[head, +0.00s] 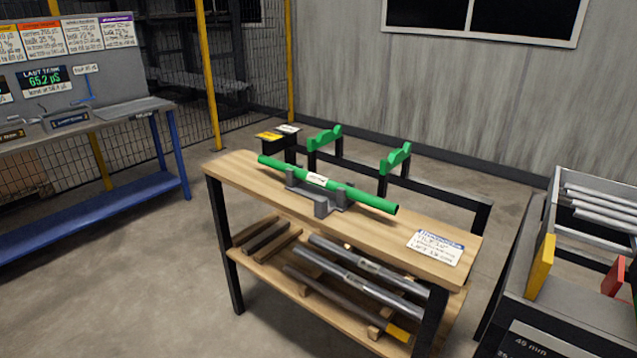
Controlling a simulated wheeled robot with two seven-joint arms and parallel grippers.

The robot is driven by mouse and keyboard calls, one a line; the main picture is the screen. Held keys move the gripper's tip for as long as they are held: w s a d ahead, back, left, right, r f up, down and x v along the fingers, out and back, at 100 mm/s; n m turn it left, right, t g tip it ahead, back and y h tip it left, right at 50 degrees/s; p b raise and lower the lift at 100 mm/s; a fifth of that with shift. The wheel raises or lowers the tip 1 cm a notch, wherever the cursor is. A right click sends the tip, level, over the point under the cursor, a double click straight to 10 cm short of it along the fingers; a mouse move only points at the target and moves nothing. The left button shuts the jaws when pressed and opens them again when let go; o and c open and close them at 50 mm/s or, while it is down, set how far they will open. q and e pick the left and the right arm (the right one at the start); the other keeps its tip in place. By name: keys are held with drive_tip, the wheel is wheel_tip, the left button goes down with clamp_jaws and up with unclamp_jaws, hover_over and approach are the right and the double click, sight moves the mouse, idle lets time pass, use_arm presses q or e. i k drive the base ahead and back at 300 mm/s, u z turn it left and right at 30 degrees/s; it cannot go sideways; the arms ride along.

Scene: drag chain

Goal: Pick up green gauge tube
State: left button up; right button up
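The green gauge tube (360,196) lies in the head view across a grey cradle (327,207) on the wooden top of a narrow bench (271,191). It runs from upper left to lower right and has a white label near its middle. Its two ends stick out past the cradle, clear of the bench top. Neither of my grippers is in view, and nothing touches the tube except the cradle.
Behind the bench stands a black rack with two green notched holders (396,157). A label card (436,246) lies on the bench's right end. Grey tubes (357,283) lie on the lower shelf. A blue workbench (90,215) is left; a tube bin (596,210) is right.

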sight(376, 202)
drive_tip(key=u, duration=0.85)
drive_tip(key=k, duration=1.1)
drive_tip(key=u, duration=1.15)
drive_tip(key=i, duration=0.85)
drive_tip(key=z, duration=0.6)
drive_tip(key=i, duration=2.35)
drive_tip(key=z, duration=2)
drive_tip(key=i, duration=1.15)
drive_tip(key=z, duration=1.15)
